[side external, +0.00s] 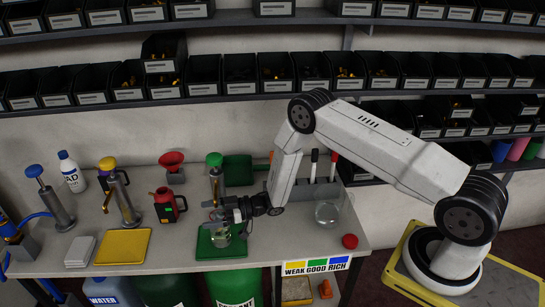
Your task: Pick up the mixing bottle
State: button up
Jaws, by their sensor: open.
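My gripper (222,214) is open, with its dark fingers pointing left over the green mat (205,250). A small clear container (221,238), which looks like the mixing bottle, stands on this mat directly below and beside the fingers. Its upper part is partly hidden by the gripper, so I cannot tell whether the fingers are around it or touching it. A larger clear vessel (327,213) stands on the table to the right of my gripper.
A green-topped dispenser (214,170) rises just behind my gripper. A yellow mat (122,247), a red jug (166,205) and a white-labelled bottle (71,172) are to the left. A red lid (350,241) lies near the right edge. Bin shelves line the wall.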

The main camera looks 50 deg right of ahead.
jog(key=shift+c, duration=0.2)
grip_shut()
jog(key=shift+r, duration=0.35)
jog(key=s+d, duration=0.2)
jog(key=s, duration=1.3)
jog(key=s+d, duration=0.2)
jog(key=s, duration=1.4)
jog(key=shift+s+d, duration=0.2)
jog(key=shift+d, duration=0.2)
dwell(0.7)
jog(key=shift+s, duration=0.15)
dwell(0.8)
